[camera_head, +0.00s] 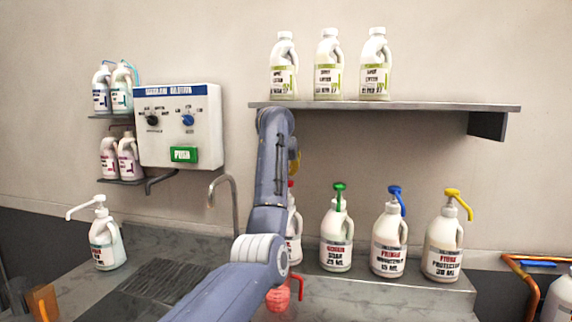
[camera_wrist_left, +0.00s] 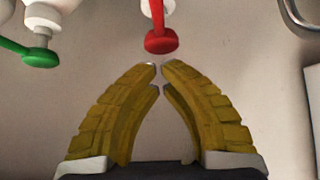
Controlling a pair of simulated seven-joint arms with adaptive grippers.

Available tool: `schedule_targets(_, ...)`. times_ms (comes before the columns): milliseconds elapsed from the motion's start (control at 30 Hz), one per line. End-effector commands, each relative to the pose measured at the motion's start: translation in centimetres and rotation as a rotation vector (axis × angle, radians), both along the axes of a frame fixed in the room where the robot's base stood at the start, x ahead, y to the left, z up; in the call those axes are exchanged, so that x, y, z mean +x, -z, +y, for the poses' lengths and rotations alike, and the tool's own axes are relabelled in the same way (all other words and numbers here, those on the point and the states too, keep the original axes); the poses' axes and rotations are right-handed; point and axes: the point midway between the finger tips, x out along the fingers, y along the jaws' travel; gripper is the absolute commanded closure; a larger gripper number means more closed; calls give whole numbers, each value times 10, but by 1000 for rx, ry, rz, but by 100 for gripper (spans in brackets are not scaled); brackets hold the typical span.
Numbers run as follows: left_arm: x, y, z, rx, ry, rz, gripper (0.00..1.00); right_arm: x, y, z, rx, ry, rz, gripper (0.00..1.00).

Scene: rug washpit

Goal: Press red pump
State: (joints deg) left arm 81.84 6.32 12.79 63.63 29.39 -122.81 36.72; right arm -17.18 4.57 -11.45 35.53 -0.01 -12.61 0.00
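The red pump (camera_head: 291,184) tops a white bottle (camera_head: 294,228) on the steel ledge, mostly hidden behind my left arm in the head view. In the left wrist view the red pump head (camera_wrist_left: 161,41) is just beyond my left gripper's tips (camera_wrist_left: 158,70). The yellow fingers lean together with their tips almost meeting and nothing between them. A small gap shows between the tips and the pump head, so I see no contact. In the head view only a bit of the yellow gripper shows behind the arm. My right gripper is not in view.
Bottles with green (camera_head: 339,190), blue (camera_head: 396,195) and yellow (camera_head: 459,198) pumps stand right of the red one. A shelf (camera_head: 400,105) with three bottles hangs above. A tap (camera_head: 224,185) and a white-pump bottle (camera_head: 106,240) are left. A red item (camera_head: 278,299) lies low in front.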

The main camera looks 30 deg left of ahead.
Motion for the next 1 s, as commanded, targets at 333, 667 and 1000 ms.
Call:
schedule_targets(333, 15, 16, 4, 0, 1, 0, 100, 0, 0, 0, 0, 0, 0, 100)
schedule_targets(667, 16, 16, 4, 1, 1, 0, 100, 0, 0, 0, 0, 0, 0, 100)
schedule_targets(1000, 16, 46, 4, -1, 1, 2, 100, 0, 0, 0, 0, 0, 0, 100)
